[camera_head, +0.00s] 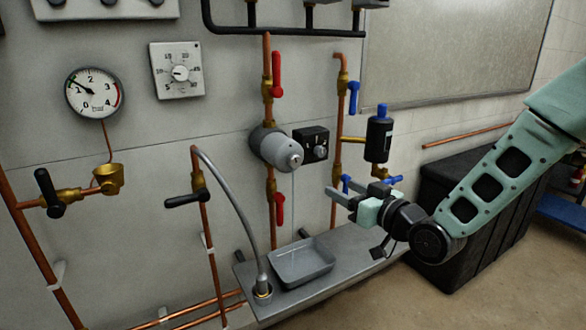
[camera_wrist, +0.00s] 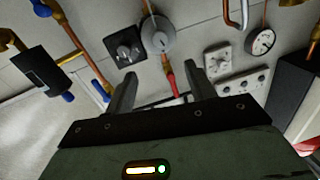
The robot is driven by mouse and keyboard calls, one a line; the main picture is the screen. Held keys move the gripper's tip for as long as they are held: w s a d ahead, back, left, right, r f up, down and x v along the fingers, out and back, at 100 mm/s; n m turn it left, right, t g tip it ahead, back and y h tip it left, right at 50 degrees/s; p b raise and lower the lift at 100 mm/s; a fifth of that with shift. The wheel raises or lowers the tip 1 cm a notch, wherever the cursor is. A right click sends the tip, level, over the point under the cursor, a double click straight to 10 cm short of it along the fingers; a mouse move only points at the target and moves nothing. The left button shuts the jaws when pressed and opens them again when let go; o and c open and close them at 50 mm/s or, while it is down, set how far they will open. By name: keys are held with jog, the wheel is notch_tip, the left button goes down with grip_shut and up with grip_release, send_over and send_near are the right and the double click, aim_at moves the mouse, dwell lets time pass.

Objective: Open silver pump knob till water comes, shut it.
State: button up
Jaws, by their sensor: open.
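The silver-grey pump (camera_head: 270,143) sits on the copper pipe at the middle of the wall. Its round silver knob (camera_head: 294,159) faces out at the front. In the wrist view the pump (camera_wrist: 158,35) shows at the top centre, beyond the fingers. My gripper (camera_head: 340,193) is open and empty, to the right of and below the pump, apart from it. Its two fingers (camera_wrist: 160,90) stand wide apart in the wrist view. No water shows at the pump or in the grey tray (camera_head: 301,262) below it.
A black control box (camera_head: 311,144) sits right beside the pump. Red handles are above (camera_head: 277,75) and below (camera_head: 280,208) it. A dark blue-capped cylinder (camera_head: 379,137) and blue handles are near my gripper. A grey hose (camera_head: 239,207) arches at left. A black chest (camera_head: 463,195) stands right.

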aim_at(297, 162)
jog(key=p+x, duration=0.1)
jog(key=x, duration=0.4)
jog(key=p+x, duration=0.1)
jog(key=x, duration=0.5)
jog(key=r+x, duration=0.1)
jog(key=x, duration=0.5)
jog(key=shift+w+f+p, duration=0.1)
jog(key=shift+w+p, duration=0.25)
jog(key=shift+p, duration=0.05)
jog(key=c, duration=1)
